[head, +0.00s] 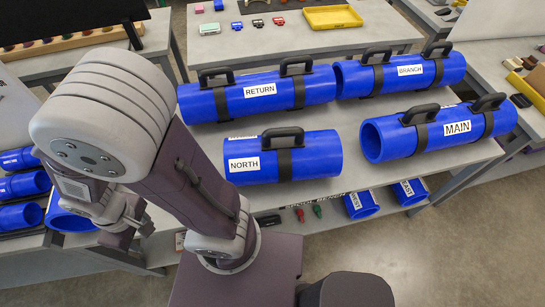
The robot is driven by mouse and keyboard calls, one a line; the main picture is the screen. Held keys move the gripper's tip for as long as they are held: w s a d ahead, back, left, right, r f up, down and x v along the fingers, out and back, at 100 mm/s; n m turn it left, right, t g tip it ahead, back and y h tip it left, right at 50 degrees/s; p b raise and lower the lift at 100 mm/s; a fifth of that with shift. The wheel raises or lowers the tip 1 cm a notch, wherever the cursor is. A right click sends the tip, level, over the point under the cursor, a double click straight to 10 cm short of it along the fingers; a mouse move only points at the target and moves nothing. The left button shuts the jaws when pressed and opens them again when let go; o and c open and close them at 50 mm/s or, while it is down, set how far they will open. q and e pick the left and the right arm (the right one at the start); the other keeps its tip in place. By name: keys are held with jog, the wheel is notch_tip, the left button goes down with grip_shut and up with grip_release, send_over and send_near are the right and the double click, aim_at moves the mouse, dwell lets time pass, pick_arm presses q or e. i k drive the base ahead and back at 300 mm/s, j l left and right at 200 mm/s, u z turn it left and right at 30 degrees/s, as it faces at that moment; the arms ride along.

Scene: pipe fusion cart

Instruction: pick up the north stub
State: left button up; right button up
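The north stub (320,158) is a short blue pipe with a white NORTH label and one black handle (282,134) on a dark band. It lies on its side near the front edge of the grey table, left of the MAIN pipe. My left arm stands to its left in the head view. The end of that arm, with what appears to be my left gripper (122,232), is low at the left, well apart from the north stub. Its fingers are too unclear to judge. My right gripper is not in view.
RETURN (260,105), BRANCH (425,85) and MAIN (385,138) pipes with black handles lie behind and right of the stub. WEST (361,211) and EAST (407,197) pieces are on a lower shelf. Several blue pipes (20,184) lie at left. A yellow tray (332,18) is on the back table.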

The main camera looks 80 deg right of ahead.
aim_at(286, 154)
jog(key=z, duration=0.95)
jog(key=k+l+z, duration=0.1)
jog(key=z, duration=0.85)
jog(key=l+z, duration=0.1)
jog(key=z, duration=0.85)
jog(key=k+l, duration=0.05)
